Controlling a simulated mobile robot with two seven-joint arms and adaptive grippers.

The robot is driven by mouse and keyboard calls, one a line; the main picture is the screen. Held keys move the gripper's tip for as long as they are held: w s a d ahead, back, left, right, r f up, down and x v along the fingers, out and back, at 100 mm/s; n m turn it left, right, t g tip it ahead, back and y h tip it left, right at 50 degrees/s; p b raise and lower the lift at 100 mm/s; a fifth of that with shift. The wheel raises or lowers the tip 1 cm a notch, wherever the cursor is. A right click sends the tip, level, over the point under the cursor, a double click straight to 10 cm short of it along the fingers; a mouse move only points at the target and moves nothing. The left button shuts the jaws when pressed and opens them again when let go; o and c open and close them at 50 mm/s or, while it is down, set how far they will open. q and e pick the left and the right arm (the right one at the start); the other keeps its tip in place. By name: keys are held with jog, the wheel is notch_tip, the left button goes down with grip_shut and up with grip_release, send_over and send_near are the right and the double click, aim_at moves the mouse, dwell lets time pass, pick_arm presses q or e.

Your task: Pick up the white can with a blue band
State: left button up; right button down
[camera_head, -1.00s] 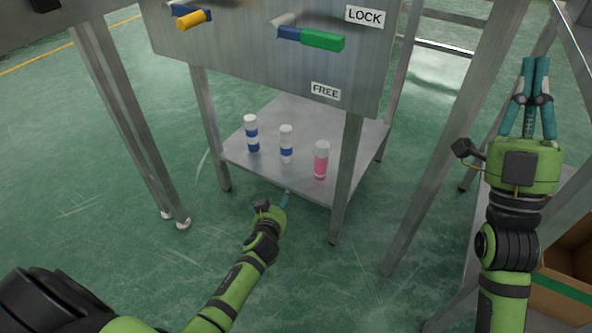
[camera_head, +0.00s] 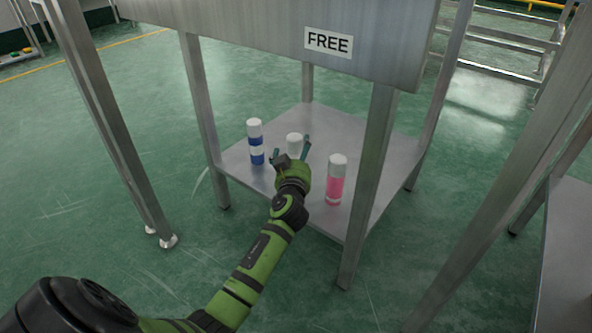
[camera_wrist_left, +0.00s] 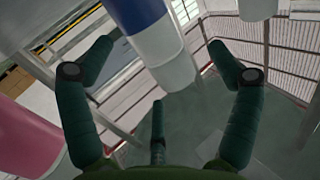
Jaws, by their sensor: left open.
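The white can with a blue band (camera_wrist_left: 155,38) shows between my open left fingers (camera_wrist_left: 160,50) in the left wrist view. In the head view its white top (camera_head: 294,138) shows behind my left gripper (camera_head: 291,148), which hides its lower part and band. The fingers are spread and hold nothing; I cannot tell how deep the can sits between them. My right gripper is not in view.
On the same metal shelf (camera_head: 235,167), a white can with two blue bands (camera_head: 256,143) stands to the left and a pink can (camera_head: 336,180) to the right. Metal legs (camera_head: 367,180) frame the shelf. A steel panel marked FREE overhangs it.

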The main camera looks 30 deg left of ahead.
pick_arm(q)
jog(key=shift+w+a+f+b, duration=0.2)
jog(key=shift+w+a+b, duration=0.1)
jog(key=shift+w, duration=0.35)
jog(key=shift+w+a+f+b, duration=0.2)
jog(key=shift+w+a+b, duration=0.05)
jog(key=shift+w, duration=0.35)
jog(key=shift+w+a+r, duration=0.1)
jog(key=shift+w+a, duration=0.05)
jog(key=shift+w, duration=0.2)
jog(key=c, duration=1.8)
jog(key=shift+r, duration=0.1)
